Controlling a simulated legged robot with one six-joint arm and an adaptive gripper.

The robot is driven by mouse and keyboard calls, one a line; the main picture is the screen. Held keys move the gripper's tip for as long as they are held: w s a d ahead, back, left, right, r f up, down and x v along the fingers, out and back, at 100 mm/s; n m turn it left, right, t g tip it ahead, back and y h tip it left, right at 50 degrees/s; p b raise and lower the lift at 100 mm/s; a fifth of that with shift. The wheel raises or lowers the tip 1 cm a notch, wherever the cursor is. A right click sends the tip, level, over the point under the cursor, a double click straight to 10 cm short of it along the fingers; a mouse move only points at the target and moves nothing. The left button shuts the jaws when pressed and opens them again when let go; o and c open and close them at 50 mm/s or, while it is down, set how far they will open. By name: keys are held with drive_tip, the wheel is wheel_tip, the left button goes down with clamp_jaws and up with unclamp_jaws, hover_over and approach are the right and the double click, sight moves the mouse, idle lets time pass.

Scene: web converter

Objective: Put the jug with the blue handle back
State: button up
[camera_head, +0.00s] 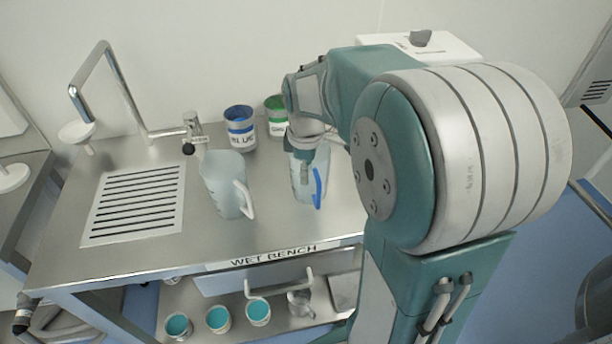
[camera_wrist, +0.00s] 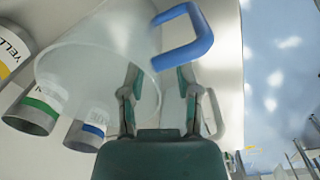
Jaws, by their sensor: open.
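The clear jug with the blue handle (camera_head: 301,178) stands on the right part of the wet bench (camera_head: 225,245) in the head view, its blue handle towards the front right. My gripper (camera_head: 312,148) is at the jug's top and partly hides it. In the wrist view the jug (camera_wrist: 105,35) fills the upper left, with its blue handle (camera_wrist: 203,32) at top centre. My gripper's two fingers (camera_wrist: 158,88) are apart, close to the jug near the handle. I cannot tell whether they touch it.
A jug with a white handle (camera_head: 222,185) stands left of it. A blue-labelled can (camera_head: 240,130) and a green-labelled can (camera_head: 276,117) stand behind. A tap (camera_head: 190,128) and slotted drain (camera_head: 135,203) are at left. Teal-topped cups (camera_head: 218,319) sit on the lower shelf.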

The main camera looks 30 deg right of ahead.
wheel_tip(320, 180, up, 9)
drive_tip(key=s+a+m+t, duration=0.2)
drive_tip(key=s+a+m, duration=0.3)
drive_tip(key=s, duration=0.2)
drive_tip(key=s+a+m+t, duration=0.3)
drive_tip(key=s+a+m, duration=0.1)
drive_tip(key=s, duration=0.4)
drive_tip(key=shift+s+a+f+m, duration=0.25)
drive_tip(key=shift+a+f+m, duration=0.15)
drive_tip(key=shift+m, duration=0.2)
drive_tip(key=shift+d, duration=0.15)
